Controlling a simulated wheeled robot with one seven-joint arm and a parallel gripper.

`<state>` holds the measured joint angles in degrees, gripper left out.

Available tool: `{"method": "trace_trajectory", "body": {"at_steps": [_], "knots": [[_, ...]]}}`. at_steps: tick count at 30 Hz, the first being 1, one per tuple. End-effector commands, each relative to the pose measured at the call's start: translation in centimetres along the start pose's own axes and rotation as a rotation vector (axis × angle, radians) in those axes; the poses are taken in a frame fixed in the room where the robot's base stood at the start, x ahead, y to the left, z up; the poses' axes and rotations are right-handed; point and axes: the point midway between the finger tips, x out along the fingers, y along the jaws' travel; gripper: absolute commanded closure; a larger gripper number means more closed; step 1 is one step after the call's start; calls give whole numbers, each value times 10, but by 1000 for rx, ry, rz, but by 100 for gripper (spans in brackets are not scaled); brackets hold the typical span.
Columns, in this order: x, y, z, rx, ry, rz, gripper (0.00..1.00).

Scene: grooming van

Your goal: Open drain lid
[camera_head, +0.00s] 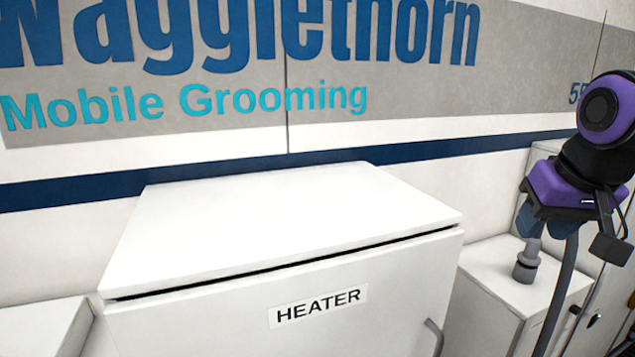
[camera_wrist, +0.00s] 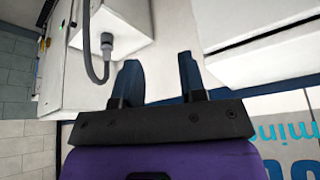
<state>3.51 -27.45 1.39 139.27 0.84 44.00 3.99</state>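No part labelled as a drain lid can be made out in either view. My purple gripper (camera_head: 545,228) is raised at the right of the head view, above a low white box (camera_head: 494,270) with a grey fitting and hose. In the wrist view its two dark blue fingers (camera_wrist: 157,72) are spread apart with nothing between them. The white box (camera_wrist: 112,15) also shows at the upper left there. I cannot tell how far the fingers are from the fitting.
A white cabinet labelled HEATER (camera_head: 280,225) fills the middle, its top slightly gapped from its front. A grey handle (camera_head: 434,338) is on its front. The grey fitting (camera_head: 526,262) stands on the box, and a grey hose (camera_head: 558,300) hangs nearby. The lettered wall (camera_head: 240,90) stands behind.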

Motion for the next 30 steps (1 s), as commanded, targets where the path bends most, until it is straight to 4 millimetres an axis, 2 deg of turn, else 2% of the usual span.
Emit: {"method": "trace_trajectory", "body": {"at_steps": [3, 7, 12, 15, 23, 26, 30], "knots": [[-22, -1, 30, -41, 21, -8, 62], [-37, -1, 56, -76, 30, -14, 62], [-46, 0, 78, -103, 39, -19, 62], [-48, 0, 82, -109, 39, -21, 62], [-46, 0, 80, -107, 36, -20, 62], [-42, 0, 69, -93, 29, -16, 62], [-26, 0, 39, -53, 12, -8, 62]]}}
